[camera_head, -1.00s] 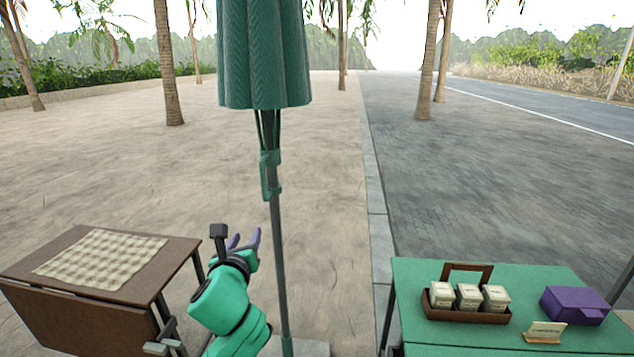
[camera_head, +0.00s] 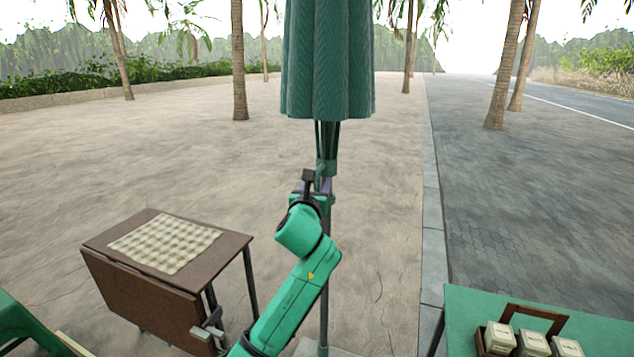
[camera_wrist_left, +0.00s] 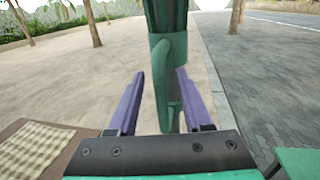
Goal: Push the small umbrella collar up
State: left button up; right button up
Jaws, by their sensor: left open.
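The small green umbrella collar (camera_head: 327,165) sits on the grey pole (camera_head: 324,270), just below the folded green canopy (camera_head: 328,60). In the left wrist view the collar (camera_wrist_left: 168,75) has a handle-like loop hanging down its side. My left gripper (camera_head: 322,186) is at the collar's height or slightly below it. Its two purple fingers are open, one on each side of the pole and the collar's lower part in the left wrist view (camera_wrist_left: 168,95). I see a gap on the left; contact on the right is unclear. My right gripper is out of view.
A brown folding table (camera_head: 110,245) with a checked cloth (camera_head: 165,243) stands at the left. A green table (camera_head: 590,335) with a brown carrier (camera_head: 540,316) of small boxes is at the lower right.

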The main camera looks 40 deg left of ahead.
pick_arm(q)
jog(key=shift+w, duration=0.1)
grip_shut()
jog(key=shift+f, duration=0.1)
dwell(1.2)
